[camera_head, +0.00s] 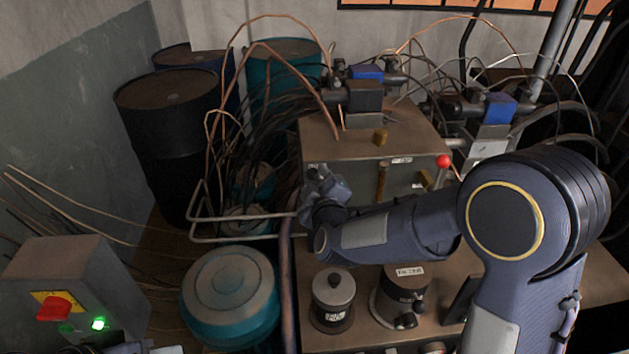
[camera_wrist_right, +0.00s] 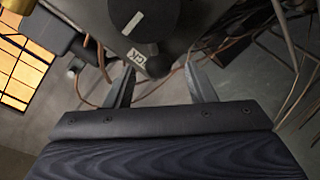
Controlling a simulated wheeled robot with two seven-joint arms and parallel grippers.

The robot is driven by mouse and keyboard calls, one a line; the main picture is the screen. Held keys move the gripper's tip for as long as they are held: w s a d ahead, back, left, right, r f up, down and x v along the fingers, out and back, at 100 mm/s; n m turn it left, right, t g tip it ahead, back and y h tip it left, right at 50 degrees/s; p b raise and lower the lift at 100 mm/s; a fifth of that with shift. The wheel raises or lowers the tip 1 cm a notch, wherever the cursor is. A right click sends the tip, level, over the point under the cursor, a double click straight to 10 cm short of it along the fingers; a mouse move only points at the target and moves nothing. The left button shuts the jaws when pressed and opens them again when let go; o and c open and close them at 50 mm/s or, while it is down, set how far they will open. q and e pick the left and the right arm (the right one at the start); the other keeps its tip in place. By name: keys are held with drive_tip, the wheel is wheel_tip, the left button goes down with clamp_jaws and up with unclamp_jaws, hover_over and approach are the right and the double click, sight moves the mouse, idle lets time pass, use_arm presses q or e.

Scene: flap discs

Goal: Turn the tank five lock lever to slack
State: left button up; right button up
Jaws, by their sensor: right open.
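My right gripper (camera_head: 322,188) is at the left front edge of a brown metal box (camera_head: 345,145). In the right wrist view its two fingers (camera_wrist_right: 160,72) stand apart. A dark rounded lever end or knob (camera_wrist_right: 158,64) lies between or just beyond the fingertips; I cannot tell if they touch it. Above it are a small white label (camera_wrist_right: 137,57), too small to read surely, and a black round dial (camera_wrist_right: 142,20) with a white mark. I cannot tell for sure which part is the tank five lock lever. The left gripper does not show.
A red ball knob (camera_head: 443,161) is on the box's right side. Two lidded pots, one dark-topped (camera_head: 333,290), one labelled (camera_head: 402,285), stand in front. A teal drum (camera_head: 229,298), a switch box (camera_head: 75,285), dark barrels (camera_head: 170,130) and loose wires crowd the left.

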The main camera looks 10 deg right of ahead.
drive_tip(key=s+r, duration=0.1)
drive_tip(key=s, duration=0.5)
drive_tip(key=shift+s+d, duration=0.25)
drive_tip(key=shift+d, duration=0.05)
drive_tip(key=shift+r, duration=0.1)
drive_tip(key=s+d+f+m+g+y, duration=0.1)
drive_tip(key=s+d+m+g, duration=0.4)
drive_tip(key=s, duration=0.8)
drive_tip(key=s+d+f+m+g+y, duration=0.1)
drive_tip(key=s+d+f+m+g, duration=0.2)
drive_tip(key=s, duration=1.1)
drive_tip(key=d+m+g, duration=0.2)
drive_tip(key=d+m, duration=0.2)
drive_tip(key=d, duration=0.1)
drive_tip(key=shift+s+d+m, duration=0.2)
drive_tip(key=shift+m, duration=0.2)
